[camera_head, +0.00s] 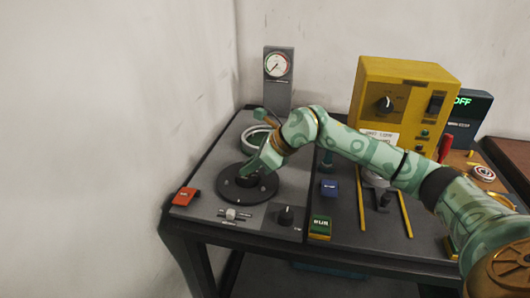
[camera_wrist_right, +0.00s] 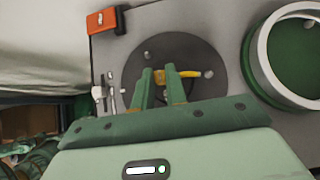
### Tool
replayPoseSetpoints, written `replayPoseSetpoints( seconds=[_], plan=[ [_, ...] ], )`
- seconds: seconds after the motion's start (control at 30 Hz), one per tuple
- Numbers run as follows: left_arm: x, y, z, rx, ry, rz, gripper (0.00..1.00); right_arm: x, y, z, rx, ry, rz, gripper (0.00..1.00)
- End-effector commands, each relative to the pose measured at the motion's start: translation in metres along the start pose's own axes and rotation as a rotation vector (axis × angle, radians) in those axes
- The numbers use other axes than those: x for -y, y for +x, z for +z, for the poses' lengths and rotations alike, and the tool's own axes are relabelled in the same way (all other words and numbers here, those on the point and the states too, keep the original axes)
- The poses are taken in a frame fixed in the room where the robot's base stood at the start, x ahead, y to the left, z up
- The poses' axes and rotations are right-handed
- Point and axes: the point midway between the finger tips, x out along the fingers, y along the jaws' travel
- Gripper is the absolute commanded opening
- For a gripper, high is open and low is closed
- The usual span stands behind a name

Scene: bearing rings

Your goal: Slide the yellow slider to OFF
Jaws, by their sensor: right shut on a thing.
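My right gripper (camera_wrist_right: 160,85) reaches down over a dark round disc (camera_wrist_right: 205,58) on the grey panel. Its green fingers are shut on a small yellow piece (camera_wrist_right: 186,73), part of which sticks out beyond the fingers. I cannot tell whether this piece is the yellow slider. In the head view, the hand is over the disc (camera_head: 232,193) and hides its middle. A pale slider knob (camera_head: 230,214) sits in a short slot near the panel's front edge. It also shows in the wrist view (camera_wrist_right: 99,92), apart from the gripper. My left gripper is out of view.
An orange switch (camera_head: 184,196) is at the panel's left edge, and a black knob (camera_head: 286,215) is at its front right. A pale ring (camera_head: 256,138) lies behind the disc. A gauge (camera_head: 278,68) and a yellow box (camera_head: 400,75) stand behind. A display (camera_head: 467,108) reads OFF.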

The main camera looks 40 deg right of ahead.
Motion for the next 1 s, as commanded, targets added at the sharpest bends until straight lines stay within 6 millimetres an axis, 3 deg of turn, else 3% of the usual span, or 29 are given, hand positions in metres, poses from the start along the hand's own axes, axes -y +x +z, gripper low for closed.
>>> replayPoseSetpoints(
  seconds=[0.3,0.33,0.4,0.77,0.87,1.0],
  plan=[
    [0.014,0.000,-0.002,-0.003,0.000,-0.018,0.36,-0.006,0.003,-0.001,-0.003,0.003,0.007,0.00],
    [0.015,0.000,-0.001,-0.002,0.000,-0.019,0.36,-0.006,0.003,-0.001,-0.003,0.003,0.008,0.16],
    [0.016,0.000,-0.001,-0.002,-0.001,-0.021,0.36,-0.006,0.003,-0.001,-0.003,0.003,0.008,0.36],
    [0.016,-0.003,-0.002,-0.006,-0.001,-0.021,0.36,-0.004,-0.004,0.001,0.000,0.002,0.002,0.36],
    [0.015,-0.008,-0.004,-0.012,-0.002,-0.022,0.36,-0.004,-0.019,0.002,0.000,0.000,0.000,0.36],
    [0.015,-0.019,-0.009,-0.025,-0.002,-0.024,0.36,-0.003,-0.055,0.003,-0.001,0.000,-0.002,0.36]
  ],
)
